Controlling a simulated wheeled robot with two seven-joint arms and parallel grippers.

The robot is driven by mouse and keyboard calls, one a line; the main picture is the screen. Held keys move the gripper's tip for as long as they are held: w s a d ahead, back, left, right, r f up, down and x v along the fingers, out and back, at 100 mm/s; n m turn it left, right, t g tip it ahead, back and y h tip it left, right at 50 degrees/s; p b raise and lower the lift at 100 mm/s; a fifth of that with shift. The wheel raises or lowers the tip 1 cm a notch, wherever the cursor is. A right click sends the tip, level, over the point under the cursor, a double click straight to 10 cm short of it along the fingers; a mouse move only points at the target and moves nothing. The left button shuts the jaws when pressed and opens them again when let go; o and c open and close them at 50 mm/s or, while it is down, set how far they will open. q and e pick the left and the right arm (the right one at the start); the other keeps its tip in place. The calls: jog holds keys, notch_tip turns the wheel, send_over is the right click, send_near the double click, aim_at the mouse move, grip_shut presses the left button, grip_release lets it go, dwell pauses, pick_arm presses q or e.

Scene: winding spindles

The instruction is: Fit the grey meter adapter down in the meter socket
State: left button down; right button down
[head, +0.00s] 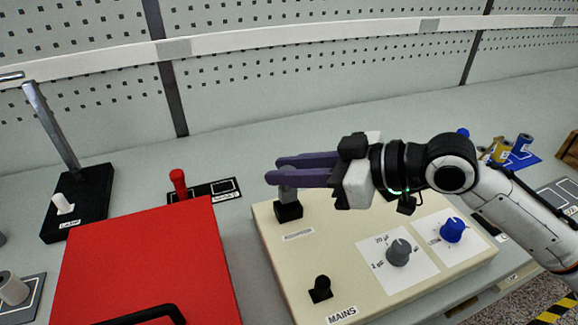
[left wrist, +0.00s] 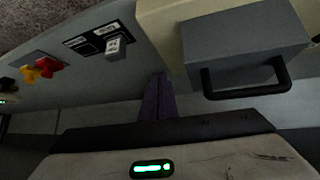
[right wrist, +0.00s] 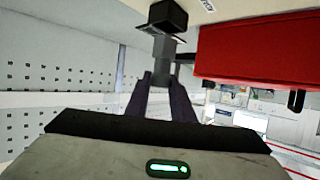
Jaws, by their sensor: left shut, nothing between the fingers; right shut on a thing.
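My right gripper (head: 287,170) comes in from the right with purple fingers and is shut on the grey meter adapter (head: 288,194). The adapter hangs upright below the fingertips, over the black meter socket (head: 289,211) on the cream box. In the right wrist view the grey adapter (right wrist: 163,53) lines up with the black socket (right wrist: 168,16) and its end meets it or nearly does. I cannot tell how deep it sits. My left gripper (left wrist: 157,98) shows only in the left wrist view, shut and empty, apart from the socket.
The cream box (head: 270,235) carries a grey knob (head: 399,252), a blue knob (head: 453,229) and a black post (head: 320,288). A red box (head: 145,250) with a black handle stands left of it. A black stand (head: 80,200) is further left. Spools (head: 502,149) stand at the right.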

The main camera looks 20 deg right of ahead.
pick_arm(q)
jog(key=shift+r+p, duration=0.3)
dwell(0.5)
